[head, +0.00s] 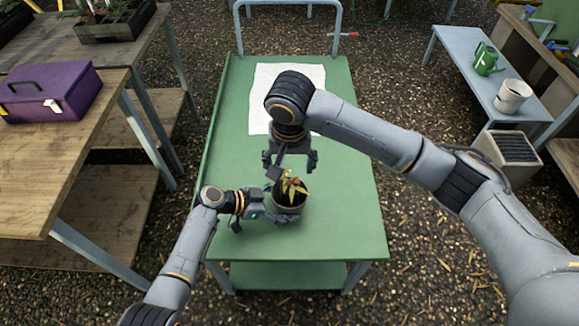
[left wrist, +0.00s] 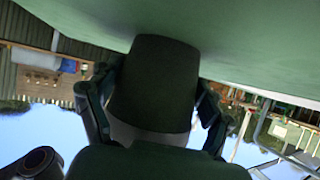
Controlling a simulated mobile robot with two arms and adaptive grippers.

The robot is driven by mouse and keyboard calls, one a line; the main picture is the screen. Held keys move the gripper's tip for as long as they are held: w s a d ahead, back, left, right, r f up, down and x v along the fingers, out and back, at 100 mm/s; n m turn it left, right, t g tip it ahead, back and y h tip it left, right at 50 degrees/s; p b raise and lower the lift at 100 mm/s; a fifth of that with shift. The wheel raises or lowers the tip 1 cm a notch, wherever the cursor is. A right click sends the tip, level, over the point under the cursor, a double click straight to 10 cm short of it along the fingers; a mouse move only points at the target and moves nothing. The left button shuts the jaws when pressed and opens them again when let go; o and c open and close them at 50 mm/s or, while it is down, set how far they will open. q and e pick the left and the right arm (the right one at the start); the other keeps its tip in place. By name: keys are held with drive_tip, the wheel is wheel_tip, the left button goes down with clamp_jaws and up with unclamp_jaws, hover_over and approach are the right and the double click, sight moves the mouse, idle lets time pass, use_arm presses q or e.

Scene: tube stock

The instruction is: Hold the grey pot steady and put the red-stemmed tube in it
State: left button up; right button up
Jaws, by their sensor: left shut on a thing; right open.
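The grey pot (head: 289,211) stands on the green table top and looks upright. My left gripper (head: 272,207) is shut on its side. The left wrist view shows the pot (left wrist: 153,82) dark between the two fingers, with the picture upside down. The plant with yellow-green and reddish leaves (head: 292,187) shows at the pot's mouth and appears to be in it. Its stem and tube are hidden. My right gripper (head: 290,162) is open just behind and above the plant, apart from it as far as I can tell.
A white sheet (head: 262,90) lies on the green table (head: 345,190) behind my right gripper. The table's right side and front are clear. A wooden bench with a purple toolbox (head: 52,92) stands left. A grey bench at right holds a green watering can (head: 486,60) and white bucket (head: 512,96).

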use_arm(q)
drive_tip(key=o, duration=0.8)
drive_tip(key=v, duration=1.2)
drive_tip(key=shift+f, duration=0.1)
